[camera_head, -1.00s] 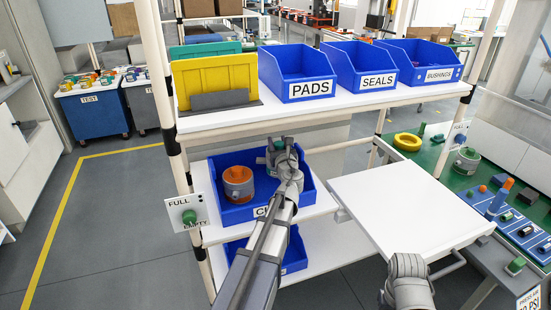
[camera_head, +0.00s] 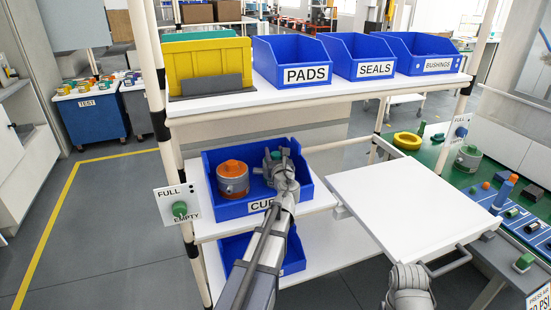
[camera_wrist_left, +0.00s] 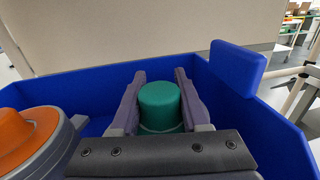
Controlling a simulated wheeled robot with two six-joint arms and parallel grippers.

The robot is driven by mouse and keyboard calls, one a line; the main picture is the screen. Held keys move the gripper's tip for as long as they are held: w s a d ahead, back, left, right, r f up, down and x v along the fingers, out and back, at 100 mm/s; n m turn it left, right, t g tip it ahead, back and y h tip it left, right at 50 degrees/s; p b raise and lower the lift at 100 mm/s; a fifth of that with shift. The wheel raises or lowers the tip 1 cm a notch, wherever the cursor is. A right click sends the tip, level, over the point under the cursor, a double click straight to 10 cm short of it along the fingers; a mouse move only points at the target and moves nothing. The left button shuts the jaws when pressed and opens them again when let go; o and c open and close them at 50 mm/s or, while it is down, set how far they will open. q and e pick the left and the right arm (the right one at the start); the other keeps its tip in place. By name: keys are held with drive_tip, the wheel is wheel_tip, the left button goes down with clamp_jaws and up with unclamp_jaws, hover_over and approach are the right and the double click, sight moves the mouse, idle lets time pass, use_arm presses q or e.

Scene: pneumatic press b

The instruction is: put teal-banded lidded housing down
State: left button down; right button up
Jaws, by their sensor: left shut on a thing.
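My left gripper (camera_head: 278,162) is over the right half of the blue bin labelled CUPS or similar, its label partly covered by my arm. It is shut on the teal-banded lidded housing (camera_head: 268,157), which has a grey body and shows at the bin's right side. In the left wrist view the housing's teal top (camera_wrist_left: 160,105) sits upright between the two fingers (camera_wrist_left: 158,100). The blue bin (camera_head: 228,209) surrounds it; whether its base touches the bin floor is hidden.
An orange-lidded grey housing (camera_head: 233,178) stands in the bin's left half, close to my left gripper; it also shows in the wrist view (camera_wrist_left: 30,140). A white shelf (camera_head: 360,90) with blue bins lies above. A bare white tray (camera_head: 410,205) is to the right.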

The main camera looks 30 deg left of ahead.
use_arm(q)
drive_tip(key=shift+r, duration=0.1)
drive_tip(key=shift+c, duration=2)
unclamp_jaws()
drive_tip(key=shift+r, duration=0.15)
drive_tip(key=v, duration=1.2)
